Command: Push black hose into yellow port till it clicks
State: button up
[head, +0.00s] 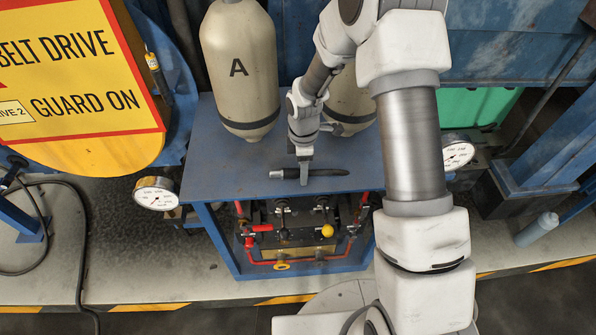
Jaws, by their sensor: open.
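The black hose (328,173) is a short dark piece with a metallic tip at its left end. It lies flat across the blue table top near its front edge. My gripper (304,180) points down at the hose, left of its middle, and a finger shows in front of it. The jaws are open; whether they touch the hose cannot be told. A yellow ring (281,266), which looks like the yellow port, sits low on the front panel below the table top. A round yellow knob (327,231) is higher on the right.
Tank A (238,70) stands at the back left of the blue table (215,170), with another tank (350,100) partly behind my arm. Red pipes and valves (262,229) crowd the front panel. Gauges (156,194) flank the table. The table's left front is clear.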

grip_shut()
jog(key=shift+r, duration=0.2)
dwell(0.5)
